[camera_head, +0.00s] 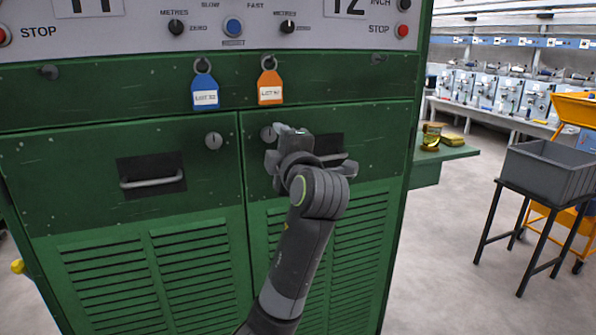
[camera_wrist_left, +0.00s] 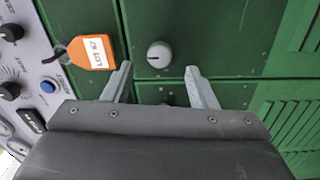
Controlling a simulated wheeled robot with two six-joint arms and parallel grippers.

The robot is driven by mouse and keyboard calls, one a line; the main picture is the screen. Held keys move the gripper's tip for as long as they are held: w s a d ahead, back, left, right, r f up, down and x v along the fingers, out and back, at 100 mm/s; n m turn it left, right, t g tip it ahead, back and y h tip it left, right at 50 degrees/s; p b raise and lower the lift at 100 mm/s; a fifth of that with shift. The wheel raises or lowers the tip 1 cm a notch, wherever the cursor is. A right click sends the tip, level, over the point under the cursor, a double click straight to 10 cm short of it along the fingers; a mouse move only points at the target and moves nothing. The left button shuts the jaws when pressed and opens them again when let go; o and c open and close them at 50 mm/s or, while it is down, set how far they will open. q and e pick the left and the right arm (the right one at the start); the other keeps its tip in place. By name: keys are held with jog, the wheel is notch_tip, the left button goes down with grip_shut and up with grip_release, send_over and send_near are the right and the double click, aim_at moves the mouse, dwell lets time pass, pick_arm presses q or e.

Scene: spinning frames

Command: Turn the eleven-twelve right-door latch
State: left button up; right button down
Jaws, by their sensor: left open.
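The right-door latch is a round grey knob (camera_head: 267,134) with a dark slot, at the upper left of the green right door (camera_head: 385,135). In the left wrist view the knob (camera_wrist_left: 159,54) shows whole, centred between and just beyond my fingertips. My left gripper (camera_head: 279,130) is in front of the right door, close beside the latch in the head view. In the left wrist view its two fingers (camera_wrist_left: 158,70) are spread apart with nothing between them. I cannot tell the exact gap to the knob. The right gripper is not in view.
A blue tag (camera_head: 205,92) and an orange tag (camera_head: 270,87) hang above the doors. The left door has its own knob (camera_head: 214,141) and handle (camera_head: 152,181). My arm partly covers the right handle (camera_head: 333,158). A grey bin (camera_head: 548,171) on a stand is at right.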

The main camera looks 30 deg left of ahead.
pick_arm(q)
jog(key=b+v, duration=0.2)
jog(key=v, duration=1)
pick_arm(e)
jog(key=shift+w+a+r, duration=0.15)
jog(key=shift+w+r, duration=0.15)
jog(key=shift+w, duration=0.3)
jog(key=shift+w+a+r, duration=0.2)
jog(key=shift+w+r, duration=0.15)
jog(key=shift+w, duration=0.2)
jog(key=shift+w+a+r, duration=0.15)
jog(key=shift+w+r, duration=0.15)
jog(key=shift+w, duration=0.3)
